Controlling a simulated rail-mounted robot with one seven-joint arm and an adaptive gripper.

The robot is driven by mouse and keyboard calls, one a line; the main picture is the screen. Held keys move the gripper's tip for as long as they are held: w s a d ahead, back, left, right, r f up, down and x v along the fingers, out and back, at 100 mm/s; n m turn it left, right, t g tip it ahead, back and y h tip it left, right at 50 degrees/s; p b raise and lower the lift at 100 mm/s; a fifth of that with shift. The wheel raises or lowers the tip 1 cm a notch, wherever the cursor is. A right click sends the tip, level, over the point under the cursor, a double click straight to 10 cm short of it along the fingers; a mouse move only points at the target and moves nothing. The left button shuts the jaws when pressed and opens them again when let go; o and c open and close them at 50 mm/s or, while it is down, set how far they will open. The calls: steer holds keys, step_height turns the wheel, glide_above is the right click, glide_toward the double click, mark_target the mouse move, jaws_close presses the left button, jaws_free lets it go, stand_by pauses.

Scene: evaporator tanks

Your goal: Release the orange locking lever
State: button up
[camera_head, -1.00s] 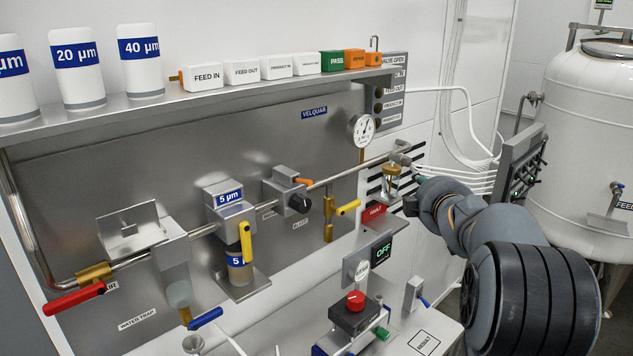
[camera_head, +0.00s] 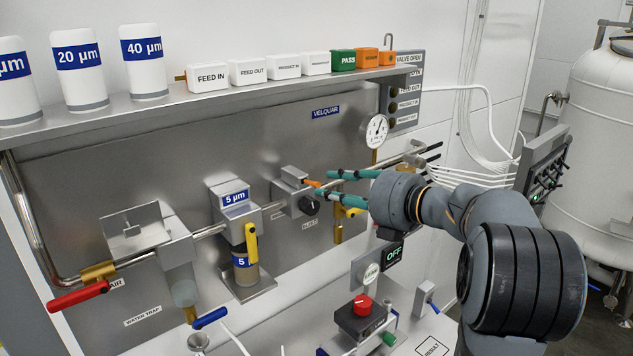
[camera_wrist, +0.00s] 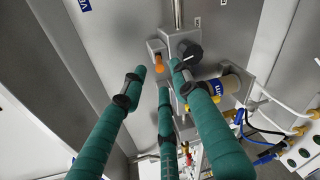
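The orange locking lever (camera_head: 312,183) is a small tab on the grey regulator block (camera_head: 290,172) with a black knob (camera_head: 309,204), on the pipe along the steel panel. My gripper (camera_head: 326,185) has teal fingers, spread open and pointing left at the lever from its right. In the wrist view the orange lever (camera_wrist: 158,63) lies just beyond the fingertips, between the upper two fingers of my gripper (camera_wrist: 160,77). The black knob (camera_wrist: 189,49) is to its right there. I cannot tell whether any finger touches the lever.
A pressure gauge (camera_head: 374,131) stands above and to the right. A shelf (camera_head: 220,97) with labelled blocks and filter cartridges runs overhead. A red-knobbed control box (camera_head: 360,317) sits on the bench below.

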mark_target(316, 185)
steer(key=p+x, duration=0.1)
steer(key=x, duration=0.5)
steer(key=c, duration=0.3)
steer(key=c, duration=0.4)
jaws_close()
